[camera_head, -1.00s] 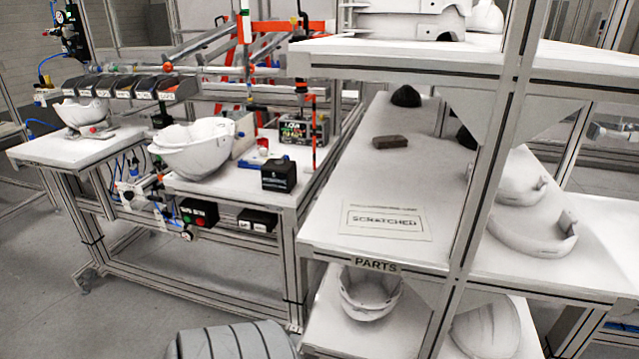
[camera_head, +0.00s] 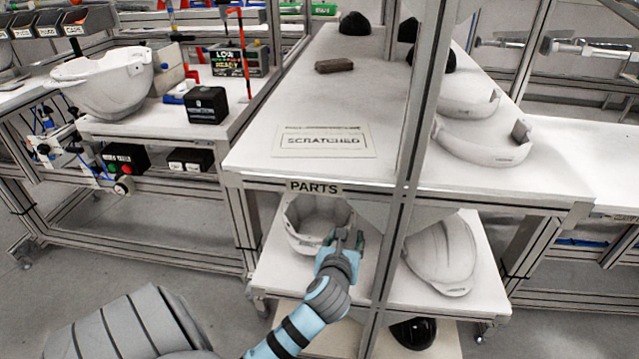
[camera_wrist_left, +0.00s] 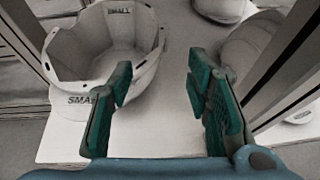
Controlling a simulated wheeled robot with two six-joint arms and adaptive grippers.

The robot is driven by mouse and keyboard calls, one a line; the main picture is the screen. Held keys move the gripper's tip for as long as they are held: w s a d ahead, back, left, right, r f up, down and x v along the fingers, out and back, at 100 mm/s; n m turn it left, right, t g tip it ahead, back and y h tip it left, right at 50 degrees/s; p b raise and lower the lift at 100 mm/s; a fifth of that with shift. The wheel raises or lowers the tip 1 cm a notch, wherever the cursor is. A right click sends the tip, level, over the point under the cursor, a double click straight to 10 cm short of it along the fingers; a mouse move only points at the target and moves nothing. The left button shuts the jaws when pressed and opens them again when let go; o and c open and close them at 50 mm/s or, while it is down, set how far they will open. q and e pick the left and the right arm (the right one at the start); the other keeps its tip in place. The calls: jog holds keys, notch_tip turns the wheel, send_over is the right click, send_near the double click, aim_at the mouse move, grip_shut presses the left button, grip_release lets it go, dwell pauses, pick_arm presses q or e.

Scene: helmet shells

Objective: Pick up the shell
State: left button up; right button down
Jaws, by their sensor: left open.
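A white helmet shell (camera_head: 308,222) sits open side up on the lower shelf, under the PARTS label. In the left wrist view the shell (camera_wrist_left: 88,45) shows at the upper left, with the word SMALL on its inside and on its rim. My left gripper (camera_head: 347,236) is open and empty at the right front side of this shell. In the left wrist view the fingers (camera_wrist_left: 160,85) stand apart over the shelf, with the left finger close to the shell's right edge. I cannot tell whether it touches. My right gripper is not in view.
A white shell (camera_head: 442,258) lies on the lower shelf to the right, behind an upright post (camera_head: 408,150). The upper shelf (camera_head: 260,180) bears a SCRATCHED sign and a brown block (camera_head: 335,65). Another white shell (camera_head: 110,85) stands on the left bench.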

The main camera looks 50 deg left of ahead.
aim_at(350, 224)
pick_arm(q)
jog(key=b+x, duration=0.2)
jog(key=x, duration=0.4)
jog(key=b+x, duration=0.3)
jog(key=x, duration=0.4)
jog(key=shift+d+f, duration=0.1)
jog(key=shift+f, duration=0.15)
jog(key=shift+w+r, duration=0.1)
grip_shut()
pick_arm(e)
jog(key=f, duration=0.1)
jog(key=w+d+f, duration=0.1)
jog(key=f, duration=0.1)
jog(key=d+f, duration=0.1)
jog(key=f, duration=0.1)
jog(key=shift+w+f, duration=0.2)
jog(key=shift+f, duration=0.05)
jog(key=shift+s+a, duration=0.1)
